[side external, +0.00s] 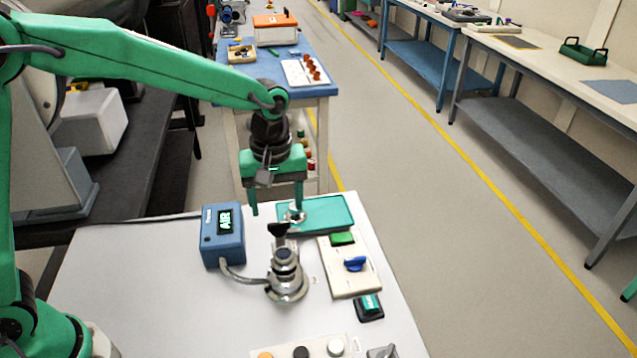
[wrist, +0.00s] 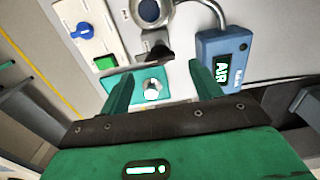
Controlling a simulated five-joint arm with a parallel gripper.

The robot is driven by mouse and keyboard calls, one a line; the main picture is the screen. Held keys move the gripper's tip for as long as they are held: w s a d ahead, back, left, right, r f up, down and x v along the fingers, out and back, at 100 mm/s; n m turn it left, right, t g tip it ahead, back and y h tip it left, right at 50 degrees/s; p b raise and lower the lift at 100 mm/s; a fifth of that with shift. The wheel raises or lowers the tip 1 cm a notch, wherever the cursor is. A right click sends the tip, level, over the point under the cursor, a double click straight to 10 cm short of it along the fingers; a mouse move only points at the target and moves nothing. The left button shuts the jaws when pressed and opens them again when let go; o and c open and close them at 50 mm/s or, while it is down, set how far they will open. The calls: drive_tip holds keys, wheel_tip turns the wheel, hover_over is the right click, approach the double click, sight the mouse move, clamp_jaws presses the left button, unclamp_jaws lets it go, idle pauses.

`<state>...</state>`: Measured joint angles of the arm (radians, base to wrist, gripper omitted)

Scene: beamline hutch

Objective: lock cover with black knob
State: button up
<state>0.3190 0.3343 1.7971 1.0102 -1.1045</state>
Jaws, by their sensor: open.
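The black knob (side external: 278,230) sits at the top of a silver metal fitting (side external: 285,278) on the white table; in the wrist view the knob (wrist: 158,53) lies just beyond my fingertips, by the round fitting (wrist: 150,12). My gripper (side external: 277,210) is open, pointing down, with its fingers apart above and behind the knob. Nothing is held between the fingers (wrist: 161,72). A small silver piece (wrist: 152,89) on a teal tray (wrist: 176,84) shows between them. Whether the cover is locked I cannot tell.
A blue box reading AIR (side external: 223,236) stands left, with a grey hose to the fitting. A cream panel (side external: 345,280) with a green button (side external: 342,238) and blue knob (side external: 355,263) lies right. The teal tray (side external: 335,211) is behind. Coloured buttons (side external: 300,351) line the front.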

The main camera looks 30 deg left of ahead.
sight(278, 223)
drive_tip(key=shift+f, duration=2.2)
drive_tip(key=shift+c, duration=0.2)
drive_tip(key=c, duration=0.9)
